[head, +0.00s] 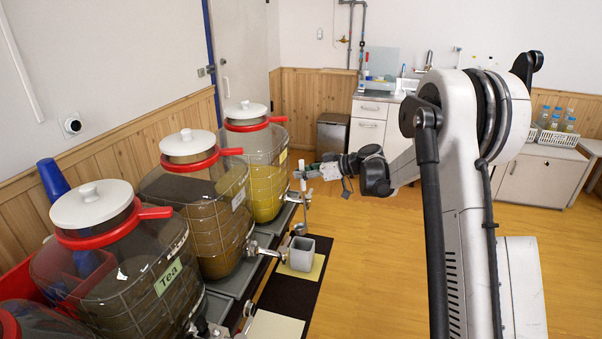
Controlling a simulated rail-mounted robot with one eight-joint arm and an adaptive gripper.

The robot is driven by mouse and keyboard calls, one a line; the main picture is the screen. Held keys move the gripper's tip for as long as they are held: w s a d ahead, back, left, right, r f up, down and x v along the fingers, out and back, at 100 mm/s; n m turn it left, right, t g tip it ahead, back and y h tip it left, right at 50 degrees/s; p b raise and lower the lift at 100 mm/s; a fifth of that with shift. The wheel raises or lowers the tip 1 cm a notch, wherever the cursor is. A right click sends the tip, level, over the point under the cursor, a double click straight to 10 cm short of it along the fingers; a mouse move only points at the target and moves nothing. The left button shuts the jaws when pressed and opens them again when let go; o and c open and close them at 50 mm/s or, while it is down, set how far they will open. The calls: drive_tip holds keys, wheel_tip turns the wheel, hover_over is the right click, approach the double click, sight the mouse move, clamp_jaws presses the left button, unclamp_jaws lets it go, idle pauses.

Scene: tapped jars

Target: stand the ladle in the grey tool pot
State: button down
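The grey tool pot (301,253) stands on a pale yellow mat to the right of the jars in the head view. My gripper (304,173) is above it, beside the rearmost jar. It appears shut on the ladle (305,205), which hangs upright below the fingers. The ladle's lower end is close to the pot's back rim. I cannot tell whether it is above the opening or behind it. The fingers are small in this view.
Large tapped jars with white lids and red collars line the left side; one is labelled Tea (168,277). Their metal taps (262,253) stick out near the pot. A dark runner (272,297) lies under the mats. Wooden floor (365,270) is clear to the right.

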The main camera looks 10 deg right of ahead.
wheel_tip(320, 180, down, 11)
drive_tip(key=b, duration=0.8)
drive_tip(key=shift+f, duration=0.2)
idle(0.3)
drive_tip(key=shift+f+b, duration=1.45)
drive_tip(key=shift+f, duration=0.45)
drive_tip(key=c, duration=2.4)
unclamp_jaws()
drive_tip(key=o, duration=0.6)
drive_tip(key=shift+c, duration=0.2)
drive_tip(key=v, duration=1.2)
drive_tip(key=shift+r, duration=0.1)
